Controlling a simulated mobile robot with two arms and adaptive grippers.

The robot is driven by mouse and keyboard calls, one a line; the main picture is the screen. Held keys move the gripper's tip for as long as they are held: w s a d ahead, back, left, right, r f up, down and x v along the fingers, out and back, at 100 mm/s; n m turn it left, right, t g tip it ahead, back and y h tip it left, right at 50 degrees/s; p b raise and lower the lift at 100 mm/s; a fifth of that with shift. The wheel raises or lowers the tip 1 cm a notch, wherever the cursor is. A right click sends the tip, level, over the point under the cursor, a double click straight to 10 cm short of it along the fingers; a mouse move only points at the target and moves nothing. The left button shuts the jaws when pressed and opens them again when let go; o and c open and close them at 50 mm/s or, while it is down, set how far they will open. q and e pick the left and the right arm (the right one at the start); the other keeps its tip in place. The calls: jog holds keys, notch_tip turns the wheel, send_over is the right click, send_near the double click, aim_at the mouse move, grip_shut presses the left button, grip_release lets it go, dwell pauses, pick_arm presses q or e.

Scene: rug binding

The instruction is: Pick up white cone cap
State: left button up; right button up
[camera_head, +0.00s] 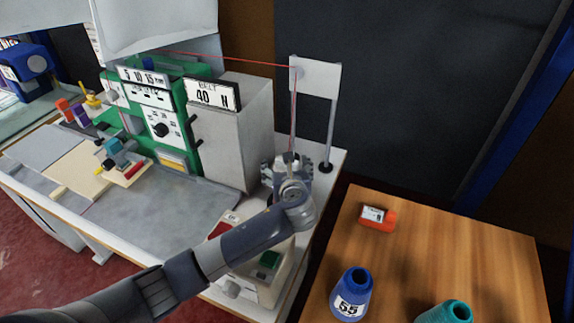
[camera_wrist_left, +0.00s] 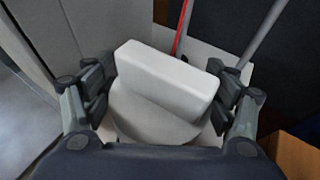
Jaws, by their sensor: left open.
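My left gripper (camera_head: 286,168) is over the back right corner of the white machine table, beside the grey machine housing. In the left wrist view the gripper (camera_wrist_left: 163,80) is open, with one finger on each side of a white piece, which looks like the white cone cap (camera_wrist_left: 158,72). The cap has a thick upright block on top of a rounded lower part. It lies between the fingers, and I cannot tell whether they touch it. In the head view the gripper hides the cap. My right gripper is not in view.
A red thread (camera_head: 235,61) runs to a white plate (camera_head: 317,77) on a post (camera_head: 331,130) near my gripper. The grey housing (camera_head: 230,135) stands left. A wooden table (camera_head: 440,240) holds a blue cone (camera_head: 351,293), a teal cone (camera_head: 447,313) and an orange item (camera_head: 377,218).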

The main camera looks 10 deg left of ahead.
pick_arm(q)
jog(key=c, duration=1.1)
